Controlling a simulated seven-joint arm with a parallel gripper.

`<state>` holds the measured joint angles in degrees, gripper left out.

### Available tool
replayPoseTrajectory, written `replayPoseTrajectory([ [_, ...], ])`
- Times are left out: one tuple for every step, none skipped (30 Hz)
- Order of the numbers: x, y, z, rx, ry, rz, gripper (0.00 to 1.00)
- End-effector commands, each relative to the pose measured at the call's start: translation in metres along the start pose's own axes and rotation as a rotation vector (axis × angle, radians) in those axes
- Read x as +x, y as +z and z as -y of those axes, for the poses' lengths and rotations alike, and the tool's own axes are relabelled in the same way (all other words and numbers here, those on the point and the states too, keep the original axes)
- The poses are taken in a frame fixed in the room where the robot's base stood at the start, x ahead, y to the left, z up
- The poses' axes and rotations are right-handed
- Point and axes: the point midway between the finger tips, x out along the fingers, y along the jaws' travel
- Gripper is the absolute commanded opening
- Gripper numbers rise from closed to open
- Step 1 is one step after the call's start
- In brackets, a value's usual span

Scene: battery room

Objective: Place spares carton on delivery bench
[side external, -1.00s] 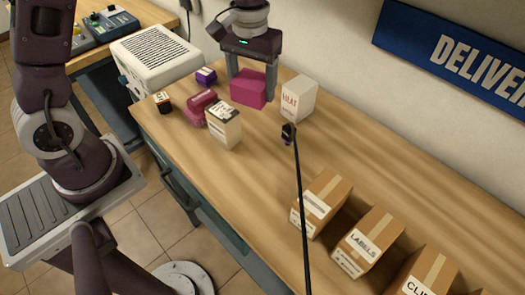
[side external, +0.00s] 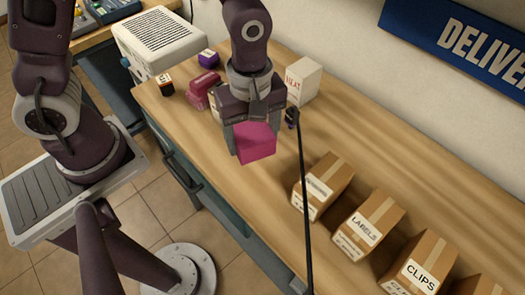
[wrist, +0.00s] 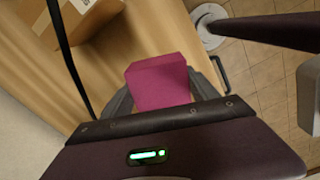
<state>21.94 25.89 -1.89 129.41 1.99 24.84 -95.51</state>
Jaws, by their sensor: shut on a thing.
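A plain magenta carton (side external: 256,147) is held between the fingers of my gripper (side external: 254,132). I see no readable label on it, so I cannot confirm that it is the spares carton. In the wrist view the magenta carton (wrist: 160,82) sits between both fingers and sticks out past them. My gripper is shut on it and holds it apparently above the delivery bench (side external: 235,200), towards its front edge. The wooden bench runs below a blue "DELIVER..." sign (side external: 465,45), which is cut off by the frame.
A row of brown cartons, including labels (side external: 368,224) and clips (side external: 420,265), stands at the right. A white carton (side external: 305,80) and small boxes (side external: 203,85) stand behind. A thin black pole (side external: 303,190) crosses the view. Bench surface between gripper and brown cartons is clear.

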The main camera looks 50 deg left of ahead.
Motion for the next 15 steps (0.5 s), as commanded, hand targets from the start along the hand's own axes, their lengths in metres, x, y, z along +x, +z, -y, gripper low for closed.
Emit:
replayPoseTrajectory([
  [0.011,0.0,0.001,0.0,-0.005,0.0,0.18],
  [0.016,0.0,0.001,0.0,-0.004,0.0,0.18],
  [0.022,0.0,0.001,0.0,-0.003,0.0,0.18],
  [0.027,0.0,0.0,0.0,-0.003,0.0,0.18],
  [0.034,0.0,0.001,0.0,-0.005,0.0,0.18],
  [0.043,0.0,0.001,0.001,-0.006,0.0,0.18],
  [0.049,0.0,0.001,0.001,-0.005,0.0,0.18],
  [0.053,0.0,0.0,0.001,-0.003,0.0,0.18],
  [0.059,0.0,0.001,0.001,-0.003,0.0,0.18],
  [0.061,0.0,0.0,0.001,0.0,0.0,0.18],
  [0.063,0.0,0.0,0.001,0.0,0.0,0.18],
  [0.063,0.0,0.0,0.001,0.001,0.0,0.18],
  [0.063,0.0,-0.001,0.001,0.002,0.001,0.18],
  [0.063,0.0,-0.001,0.001,0.002,0.001,0.18],
  [0.063,0.0,-0.001,0.001,0.002,0.001,0.18],
])
